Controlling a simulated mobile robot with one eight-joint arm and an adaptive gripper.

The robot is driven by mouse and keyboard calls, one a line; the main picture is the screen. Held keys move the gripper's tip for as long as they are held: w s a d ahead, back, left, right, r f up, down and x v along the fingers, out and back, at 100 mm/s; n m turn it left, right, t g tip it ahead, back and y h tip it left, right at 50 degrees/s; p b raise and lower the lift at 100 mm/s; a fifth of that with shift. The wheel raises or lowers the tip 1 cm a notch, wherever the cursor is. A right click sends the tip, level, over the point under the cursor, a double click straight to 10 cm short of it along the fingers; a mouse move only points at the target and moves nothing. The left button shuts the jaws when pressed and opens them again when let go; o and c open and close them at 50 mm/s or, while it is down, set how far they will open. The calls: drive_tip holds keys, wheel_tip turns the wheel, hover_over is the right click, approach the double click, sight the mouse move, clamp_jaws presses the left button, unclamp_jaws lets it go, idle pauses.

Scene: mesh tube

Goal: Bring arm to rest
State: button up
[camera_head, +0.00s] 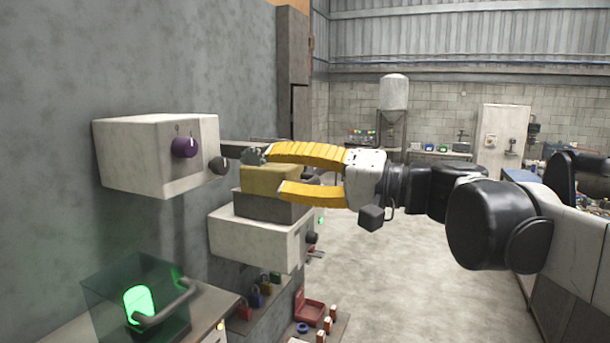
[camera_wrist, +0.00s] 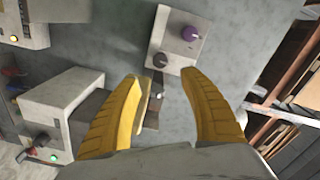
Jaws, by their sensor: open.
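My gripper (camera_head: 274,169) has two yellow ribbed fingers, and they are spread apart with nothing between them that I can see held. My arm reaches in from the right of the head view, with the fingers pointing left towards the grey wall. In the wrist view my gripper (camera_wrist: 160,77) opens towards a pale box (camera_wrist: 177,50) with a purple knob (camera_wrist: 190,33) and a dark knob (camera_wrist: 160,60). In the head view an olive block (camera_head: 268,181) shows close to the fingers; I cannot tell whether they touch it.
The pale wall box (camera_head: 150,160) is left of my gripper. Another pale box (camera_head: 262,240) sits below it. A clear case with a glowing green part (camera_head: 139,305) is at lower left. Padlocks (camera_head: 256,296) stand on a low shelf. Open floor (camera_head: 385,285) lies below my arm.

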drive_tip(key=shift+a, duration=0.15)
drive_tip(key=shift+s+f, duration=0.1)
drive_tip(key=shift+f, duration=0.15)
drive_tip(key=s+d+f+h+b, duration=0.15)
drive_tip(key=f+b, duration=0.35)
drive_tip(key=f, duration=0.5)
drive_tip(key=s+d+f+h+b, duration=0.1)
drive_tip(key=s+f+h+b, duration=0.3)
drive_tip(key=f, duration=0.6)
drive_tip(key=s+d+f+h+b, duration=0.3)
drive_tip(key=d+f+b, duration=0.4)
drive_tip(key=f, duration=0.8)
drive_tip(key=s+d+f+h+b, duration=0.3)
drive_tip(key=d+f+b, duration=0.4)
drive_tip(key=f, duration=0.8)
drive_tip(key=s+d+f+h+b, duration=0.4)
drive_tip(key=d+f+b, duration=0.3)
drive_tip(key=f, duration=0.9)
drive_tip(key=shift+m+h+b, duration=0.4)
drive_tip(key=shift+h+b, duration=0.15)
drive_tip(key=shift+b, duration=0.4)
